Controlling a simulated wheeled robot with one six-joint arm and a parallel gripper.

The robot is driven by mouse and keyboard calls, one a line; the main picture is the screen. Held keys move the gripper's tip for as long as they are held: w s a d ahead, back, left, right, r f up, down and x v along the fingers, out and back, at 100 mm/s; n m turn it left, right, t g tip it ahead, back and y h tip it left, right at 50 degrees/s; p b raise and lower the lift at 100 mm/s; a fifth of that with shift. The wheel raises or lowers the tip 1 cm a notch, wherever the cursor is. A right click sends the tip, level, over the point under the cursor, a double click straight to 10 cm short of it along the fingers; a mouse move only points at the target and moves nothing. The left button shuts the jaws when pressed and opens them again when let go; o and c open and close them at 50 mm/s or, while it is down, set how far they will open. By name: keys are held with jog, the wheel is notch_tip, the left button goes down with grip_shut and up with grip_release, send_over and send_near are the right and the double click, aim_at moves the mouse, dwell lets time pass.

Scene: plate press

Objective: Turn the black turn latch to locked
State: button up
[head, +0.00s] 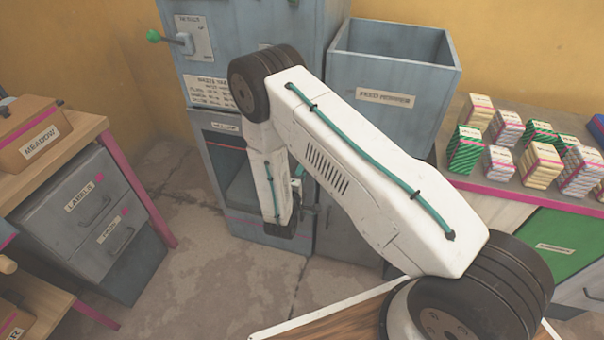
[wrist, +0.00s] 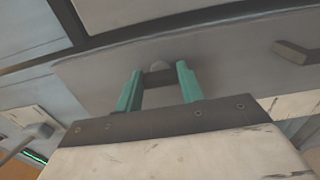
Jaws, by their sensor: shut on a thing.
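My gripper (wrist: 159,78) shows two teal fingers in the wrist view, set against a grey metal panel. They are closed on the black turn latch (wrist: 158,76), a short dark block between the fingertips with a rounded grey piece behind it. In the head view my gripper (head: 297,178) is low at the front of the grey-blue press cabinet, partly hidden by my white arm. The latch cannot be made out clearly there, and I cannot tell its locked or unlocked marking.
The press (head: 205,128) has a green-knobbed lever (head: 154,36) at upper left. An open grey bin (head: 400,95) stands right of it. Several striped boxes (head: 541,165) stand on the right counter. A drawer cabinet (head: 60,215) is at left. The floor (head: 185,265) between is clear.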

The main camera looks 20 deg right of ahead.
jog(key=shift+s+d+f, duration=0.1)
dwell(0.5)
jog(key=o, duration=1)
jog(key=v, duration=0.7)
jog(key=shift+s+a, duration=0.25)
